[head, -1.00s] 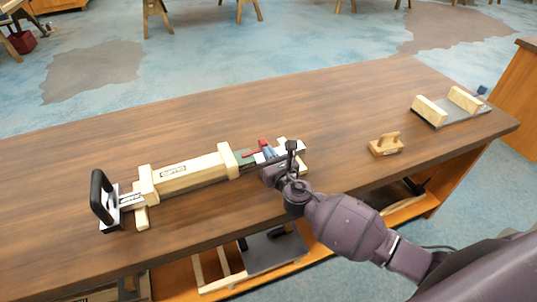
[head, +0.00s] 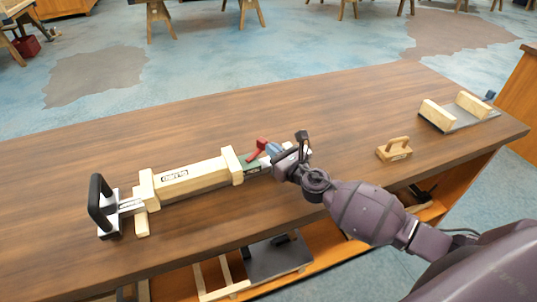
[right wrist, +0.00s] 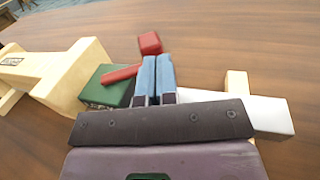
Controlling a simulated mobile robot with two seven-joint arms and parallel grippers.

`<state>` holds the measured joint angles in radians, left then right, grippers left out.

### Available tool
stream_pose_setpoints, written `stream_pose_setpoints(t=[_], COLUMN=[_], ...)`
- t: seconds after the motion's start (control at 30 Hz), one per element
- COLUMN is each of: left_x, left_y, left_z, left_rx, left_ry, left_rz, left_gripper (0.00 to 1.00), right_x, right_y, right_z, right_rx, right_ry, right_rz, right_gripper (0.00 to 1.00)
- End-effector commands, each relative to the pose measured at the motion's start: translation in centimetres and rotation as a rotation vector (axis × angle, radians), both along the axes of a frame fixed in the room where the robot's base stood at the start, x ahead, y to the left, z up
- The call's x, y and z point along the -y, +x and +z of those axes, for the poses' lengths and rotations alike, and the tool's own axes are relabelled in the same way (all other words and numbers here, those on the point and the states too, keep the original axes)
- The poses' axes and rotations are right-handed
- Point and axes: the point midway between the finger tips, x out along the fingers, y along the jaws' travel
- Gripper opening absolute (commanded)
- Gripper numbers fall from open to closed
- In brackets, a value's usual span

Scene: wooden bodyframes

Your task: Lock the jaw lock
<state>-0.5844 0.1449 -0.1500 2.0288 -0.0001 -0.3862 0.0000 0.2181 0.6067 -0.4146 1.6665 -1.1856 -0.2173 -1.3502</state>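A long wooden tool (head: 192,178) lies on the workbench, with a black handle (head: 100,203) at its left end. Near its right end are a green block (head: 250,168) and a red lever (head: 255,152), the jaw lock; its bar (right wrist: 121,75) and squared knob (right wrist: 150,43) show in the right wrist view. My right gripper (head: 272,148) is at this end. Its blue fingers (right wrist: 156,66) are together with only a thin gap, beside the red bar and in front of the knob. Contact with the lever is unclear. My left gripper is not in view.
The workbench (head: 330,110) is clear behind the tool. A small wooden piece with a handle (head: 394,149) and a wooden holder on a grey plate (head: 455,114) stand to the right. Lower shelves hold more parts, including a dark panel (head: 275,261).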

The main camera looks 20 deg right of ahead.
Motion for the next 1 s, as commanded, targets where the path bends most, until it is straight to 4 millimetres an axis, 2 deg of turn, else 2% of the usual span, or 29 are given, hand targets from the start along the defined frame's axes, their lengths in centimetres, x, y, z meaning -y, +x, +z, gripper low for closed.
stream_pose_setpoints(t=[0.4,1.0], left_x=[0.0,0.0], left_y=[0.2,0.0], left_z=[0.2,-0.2], left_rx=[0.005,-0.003], left_ry=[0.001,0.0], left_rz=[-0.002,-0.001], left_gripper=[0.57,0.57], right_x=[0.0,-0.1], right_y=[1.9,2.3], right_z=[0.1,0.0], right_rx=[0.002,0.001], right_ry=[0.0,-0.001], right_rz=[-0.001,-0.001], right_gripper=[0.0,0.0])
